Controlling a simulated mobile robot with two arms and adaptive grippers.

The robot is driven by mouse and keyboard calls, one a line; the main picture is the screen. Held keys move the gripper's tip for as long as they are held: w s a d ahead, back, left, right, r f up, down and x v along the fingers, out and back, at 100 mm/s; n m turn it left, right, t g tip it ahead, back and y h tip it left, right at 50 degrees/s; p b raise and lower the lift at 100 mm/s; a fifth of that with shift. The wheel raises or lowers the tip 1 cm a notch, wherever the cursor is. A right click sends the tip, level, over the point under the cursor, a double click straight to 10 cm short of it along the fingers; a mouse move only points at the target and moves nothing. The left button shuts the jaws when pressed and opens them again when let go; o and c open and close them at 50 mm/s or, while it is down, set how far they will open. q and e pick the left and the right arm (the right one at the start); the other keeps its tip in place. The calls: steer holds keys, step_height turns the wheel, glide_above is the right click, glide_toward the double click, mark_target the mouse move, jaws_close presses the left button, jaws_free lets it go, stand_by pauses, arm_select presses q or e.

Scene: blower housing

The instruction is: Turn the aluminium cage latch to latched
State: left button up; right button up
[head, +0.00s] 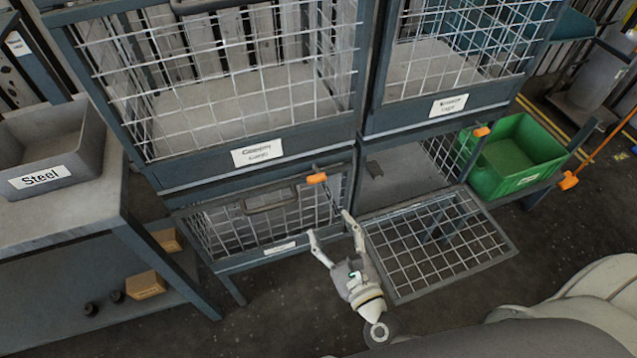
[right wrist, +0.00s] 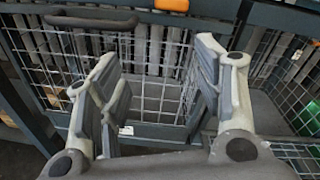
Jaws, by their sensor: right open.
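The lower left cage has a mesh door (head: 235,225) that stands upright, with a grey handle (head: 268,203) on it. An orange latch knob (head: 316,178) sits at the door's top right and also shows, cut off, at the top of the right wrist view (right wrist: 172,4). A second orange latch knob (head: 481,131) is at the lower right cage. The label (head: 279,248) on the lower left door is too small to read, so I cannot tell which cage is aluminium. My right gripper (head: 329,226) is open and empty, in front of the door and below the first knob. My left gripper is not in view.
The lower right cage's mesh door (head: 440,245) hangs open, folded outward beside my right gripper. A green bin (head: 515,155) stands at the right. A grey Steel bin (head: 50,145) sits on the bench at left. Dark floor lies in front.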

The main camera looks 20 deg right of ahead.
mark_target(318, 181)
steer(key=w+r+m, duration=0.1)
steer(key=w, duration=0.2)
steer(key=w+r+m+p, duration=0.1)
steer(key=w+r, duration=0.1)
steer(key=w, duration=0.1)
steer(key=w+r+m+h+p, duration=0.1)
steer(key=w+m, duration=0.1)
steer(key=w, duration=0.1)
steer(key=shift+w+r+t, duration=0.1)
steer(key=shift+r+t, duration=0.1)
steer(key=shift+t, duration=0.1)
steer(key=shift+w+f, duration=0.1)
steer(key=shift+w, duration=0.6)
steer(key=c, duration=1)
